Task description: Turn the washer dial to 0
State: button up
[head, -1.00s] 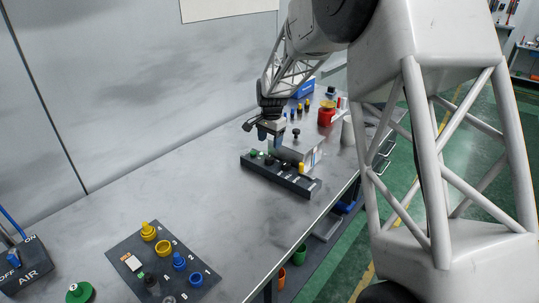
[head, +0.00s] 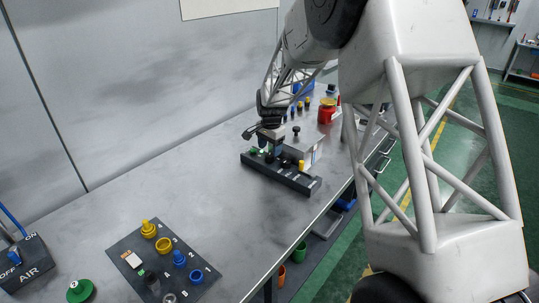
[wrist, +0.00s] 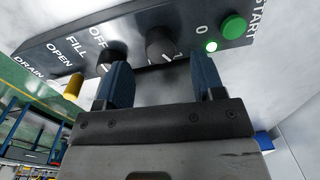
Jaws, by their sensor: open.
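The washer panel (head: 282,174) is a long dark box on the bench in the head view; its face also shows in the wrist view (wrist: 135,32). My gripper (wrist: 160,70) is open, with one blue finger on each side of the dial in that view. I cannot tell whether they touch it. In the head view my gripper (head: 270,149) is low over the panel's left end.
A second black knob (wrist: 112,58) near OFF and a yellow knob (wrist: 72,87) sit left. A red container (head: 326,112) stands behind the panel.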

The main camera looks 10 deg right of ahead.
aim_at(270, 155)
jog(key=shift+f, duration=1.75)
jog(key=c, duration=0.9)
jog(key=shift+w, duration=0.1)
jog(key=shift+n, duration=1.5)
